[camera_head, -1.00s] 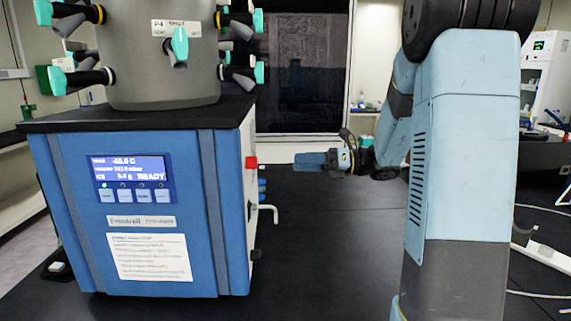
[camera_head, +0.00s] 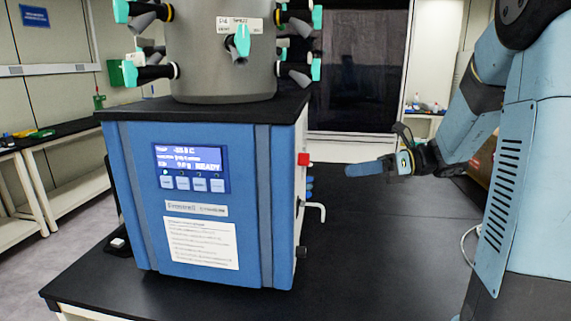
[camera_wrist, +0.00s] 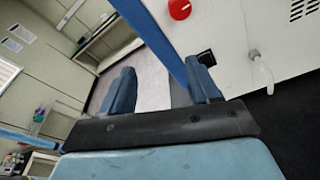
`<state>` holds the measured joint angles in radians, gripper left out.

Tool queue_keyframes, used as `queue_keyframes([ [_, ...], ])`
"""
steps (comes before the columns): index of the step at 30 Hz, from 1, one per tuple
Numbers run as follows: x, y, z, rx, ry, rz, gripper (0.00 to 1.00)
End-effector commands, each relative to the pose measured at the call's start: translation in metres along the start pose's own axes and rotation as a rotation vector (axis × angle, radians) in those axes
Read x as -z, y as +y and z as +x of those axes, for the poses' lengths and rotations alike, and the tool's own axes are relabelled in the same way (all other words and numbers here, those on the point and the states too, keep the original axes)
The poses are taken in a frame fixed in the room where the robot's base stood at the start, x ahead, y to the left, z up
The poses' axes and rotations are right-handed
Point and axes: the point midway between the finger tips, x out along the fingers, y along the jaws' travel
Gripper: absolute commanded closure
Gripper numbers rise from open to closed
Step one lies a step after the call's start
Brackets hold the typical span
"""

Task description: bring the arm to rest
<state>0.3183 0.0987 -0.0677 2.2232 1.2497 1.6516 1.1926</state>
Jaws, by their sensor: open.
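My arm reaches in from the right in the head view, and my gripper (camera_head: 368,168) points left toward the side of the freeze dryer (camera_head: 205,210). In the wrist view my gripper (camera_wrist: 164,90) shows two blue fingers apart with nothing between them. The freeze dryer is a blue box with a lit panel reading READY and a grey drum on top. Its pale side wall with a red knob (camera_wrist: 180,9) fills the right of the wrist view. A gap shows between the gripper and the dryer in the head view.
Teal-tipped valves (camera_head: 150,73) ring the grey drum (camera_head: 222,50). A white bent spout (camera_head: 318,207) sticks out from the dryer's right side, below the gripper. The black bench (camera_head: 390,240) is bare right of the dryer. White side benches (camera_head: 75,150) stand at the left.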

Motion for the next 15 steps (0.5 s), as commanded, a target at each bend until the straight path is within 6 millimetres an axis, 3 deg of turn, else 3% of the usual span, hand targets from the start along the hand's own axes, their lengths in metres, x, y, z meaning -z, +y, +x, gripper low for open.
queue_keyframes([
  [6,0.026,0.055,0.021,-0.014,0.293,-0.334,0.39],
  [15,0.068,0.110,0.020,-0.091,0.689,-0.834,0.39],
])
